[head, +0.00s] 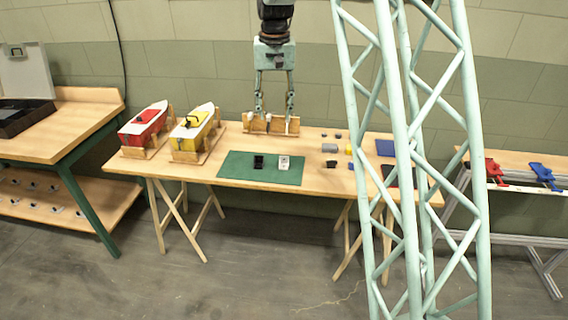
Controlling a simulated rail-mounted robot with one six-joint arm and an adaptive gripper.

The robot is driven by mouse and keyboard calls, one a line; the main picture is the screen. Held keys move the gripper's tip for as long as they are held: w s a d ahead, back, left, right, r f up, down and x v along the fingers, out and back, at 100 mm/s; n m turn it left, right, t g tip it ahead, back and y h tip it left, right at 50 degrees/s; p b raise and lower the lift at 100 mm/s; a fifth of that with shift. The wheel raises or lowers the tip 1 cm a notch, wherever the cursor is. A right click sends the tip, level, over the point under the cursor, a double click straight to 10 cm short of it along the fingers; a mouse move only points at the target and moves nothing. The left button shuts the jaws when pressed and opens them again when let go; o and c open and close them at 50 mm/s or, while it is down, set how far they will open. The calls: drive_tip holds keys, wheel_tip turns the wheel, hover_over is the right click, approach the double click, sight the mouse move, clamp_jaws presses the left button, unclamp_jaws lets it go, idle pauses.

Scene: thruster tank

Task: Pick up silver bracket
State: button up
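A small silver-white piece (284,163), which looks like the silver bracket, sits on the green mat (230,174) on the middle table. A black piece (259,162) of similar size sits just left of it. My gripper (274,111) points down toward the back of the table, farther back in the picture than the mat. Its two fingers are spread wide with nothing seen between them. The silver piece is apart from the gripper and unobstructed; its fine shape is too small to tell.
A wooden stand (262,129) is at the table's back edge, by my fingertips. Two toy boats, red (146,125) and yellow (192,127), stand on wooden cradles at left. A grey cylinder (329,148), small parts and a blue mat (385,148) lie at right, partly behind the lattice frame.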

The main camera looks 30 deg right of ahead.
drive_tip(key=m+g+p, duration=0.1)
drive_tip(key=p, duration=0.1)
hover_over(284, 164)
wheel_tip(284, 164, down, 15)
drive_tip(key=shift+w+d+f+m, duration=0.1)
drive_tip(key=shift+w+f+m, duration=0.15)
drive_tip(key=shift+f, duration=0.4)
drive_tip(key=shift+s+f, duration=0.1)
drive_tip(key=shift+f+b, duration=0.75)
drive_tip(key=shift+f, duration=3.45)
drive_tip(key=shift+f, duration=0.1)
drive_tip(key=shift+f+b, duration=0.55)
drive_tip(key=shift+f, duration=1.9)
drive_tip(key=c, duration=0.9)
